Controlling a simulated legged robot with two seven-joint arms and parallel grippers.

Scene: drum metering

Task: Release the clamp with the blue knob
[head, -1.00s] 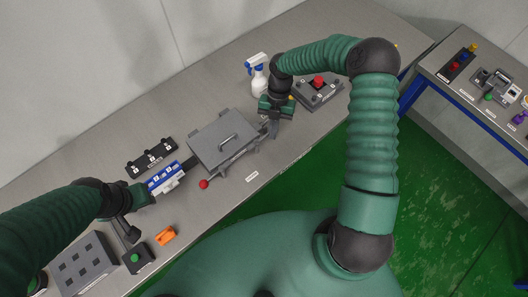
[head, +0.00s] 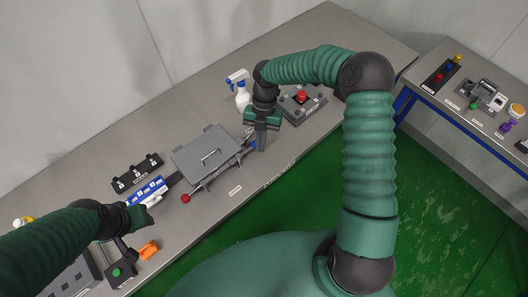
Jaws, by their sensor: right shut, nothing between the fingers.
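A grey lidded box (head: 196,159) with a handle on its lid sits mid-bench in the head view. A small blue part (head: 253,145), which looks like the blue knob, shows at the box's right end. My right gripper (head: 261,146) is shut and empty, pointing down right beside this blue part; I cannot tell if they touch. The fingers partly hide the clamp there. A red ball knob (head: 185,198) stands at the box's front left. My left gripper (head: 143,216) is at the lower left, by a blue and white block (head: 148,190); its jaws are unclear.
A black strip (head: 137,172) lies behind the blue block. An orange part (head: 148,250) lies front left. The front right bench is clear.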

